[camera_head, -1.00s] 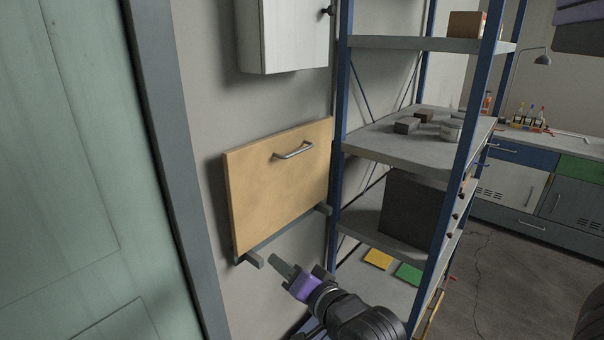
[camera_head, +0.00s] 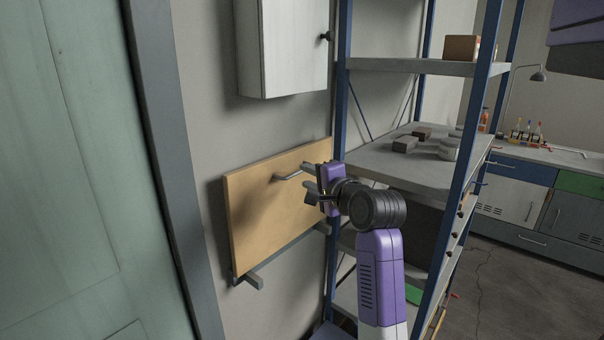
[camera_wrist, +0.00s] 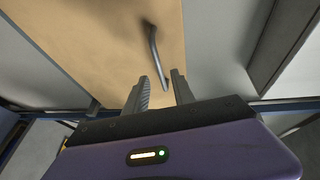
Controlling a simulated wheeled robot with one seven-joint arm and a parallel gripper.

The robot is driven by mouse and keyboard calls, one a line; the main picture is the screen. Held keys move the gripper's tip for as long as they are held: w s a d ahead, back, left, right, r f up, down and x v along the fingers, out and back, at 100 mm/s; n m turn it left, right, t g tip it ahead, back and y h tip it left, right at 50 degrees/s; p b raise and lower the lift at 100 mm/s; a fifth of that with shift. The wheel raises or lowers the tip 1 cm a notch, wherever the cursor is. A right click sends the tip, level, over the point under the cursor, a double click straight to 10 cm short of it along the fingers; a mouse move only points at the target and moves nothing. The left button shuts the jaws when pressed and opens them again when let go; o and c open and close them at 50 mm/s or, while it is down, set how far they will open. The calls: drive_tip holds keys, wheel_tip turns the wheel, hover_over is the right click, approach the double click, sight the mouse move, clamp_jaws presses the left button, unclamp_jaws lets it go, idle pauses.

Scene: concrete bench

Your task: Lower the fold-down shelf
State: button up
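The fold-down shelf (camera_head: 265,220) is a light wooden panel standing upright, folded up against the wall. Its grey bar handle (camera_head: 288,177) is near the panel's upper edge. My gripper (camera_head: 305,180) is at the right half of the panel, with its fingers pointing at the handle. In the wrist view the fingers (camera_wrist: 160,90) are apart, and the handle (camera_wrist: 155,55) shows beyond and between their tips. The panel also fills the upper middle of the wrist view (camera_wrist: 100,40). Part of the handle's right end is hidden by my gripper in the head view.
A white wall cabinet (camera_head: 285,45) hangs above. A blue-posted rack (camera_head: 410,165) stands close on the right, beside my arm. A green door (camera_head: 75,160) is at the left.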

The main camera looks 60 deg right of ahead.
sight(300, 172)
drive_tip(key=shift+x, duration=2)
clamp_jaws()
